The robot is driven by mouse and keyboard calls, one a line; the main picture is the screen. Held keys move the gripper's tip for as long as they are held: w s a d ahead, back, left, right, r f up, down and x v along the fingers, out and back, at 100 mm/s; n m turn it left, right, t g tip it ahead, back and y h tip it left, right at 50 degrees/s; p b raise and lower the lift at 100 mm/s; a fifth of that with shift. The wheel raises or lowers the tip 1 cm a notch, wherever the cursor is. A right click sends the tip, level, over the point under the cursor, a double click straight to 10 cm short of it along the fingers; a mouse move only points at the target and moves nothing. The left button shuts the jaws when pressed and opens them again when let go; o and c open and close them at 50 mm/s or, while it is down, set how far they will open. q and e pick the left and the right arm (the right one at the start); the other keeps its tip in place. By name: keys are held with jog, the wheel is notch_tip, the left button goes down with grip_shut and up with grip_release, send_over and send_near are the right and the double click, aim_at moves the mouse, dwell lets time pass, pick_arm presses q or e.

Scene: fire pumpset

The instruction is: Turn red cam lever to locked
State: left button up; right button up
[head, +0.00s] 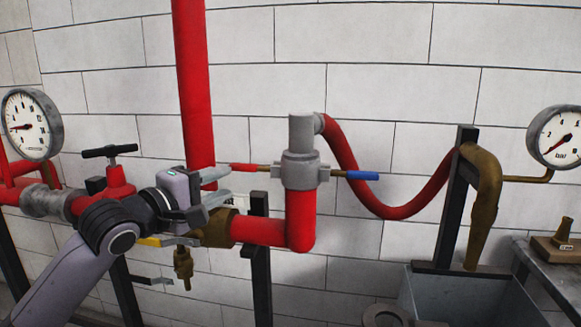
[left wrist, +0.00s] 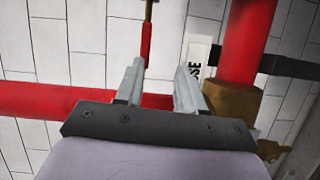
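The red cam lever (head: 242,167) sticks out to the left from the grey coupling (head: 301,172), roughly level. A blue-ended lever (head: 362,176) sticks out on the coupling's right side. My left gripper (head: 226,184) is open and empty, just left of the red lever's free end. In the left wrist view its two fingers (left wrist: 160,68) are spread apart, and the red lever (left wrist: 146,42) shows ahead of them, its end close to the left finger's tip. I cannot tell whether they touch. My right gripper is not in view.
A red vertical pipe (head: 194,90) rises behind my left gripper. A brass valve body (head: 217,228) and red pipe lie below it. A red hose (head: 388,208) curves right to a brass nozzle (head: 484,205) above a grey tank (head: 470,295). Gauges hang at both sides.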

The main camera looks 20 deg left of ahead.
aim_at(237, 169)
pick_arm(q)
jog(key=shift+w+d+r, duration=0.15)
jog(key=shift+d+r, duration=0.1)
jog(key=shift+r, duration=0.25)
jog(key=shift+w+d+r, duration=0.1)
jog(key=shift+d+r, duration=0.15)
jog(key=shift+r, duration=0.25)
jog(key=shift+w+n, duration=0.3)
jog(key=shift+w, duration=0.3)
jog(key=w, duration=0.1)
jog(key=w+p, duration=0.1)
jog(key=w, duration=0.2)
jog(key=shift+d, duration=0.35)
jog(key=shift+w+d+p, duration=0.2)
jog(key=shift+w+p, duration=0.1)
jog(key=shift+w, duration=0.5)
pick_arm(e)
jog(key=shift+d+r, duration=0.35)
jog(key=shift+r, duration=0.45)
pick_arm(q)
grip_shut()
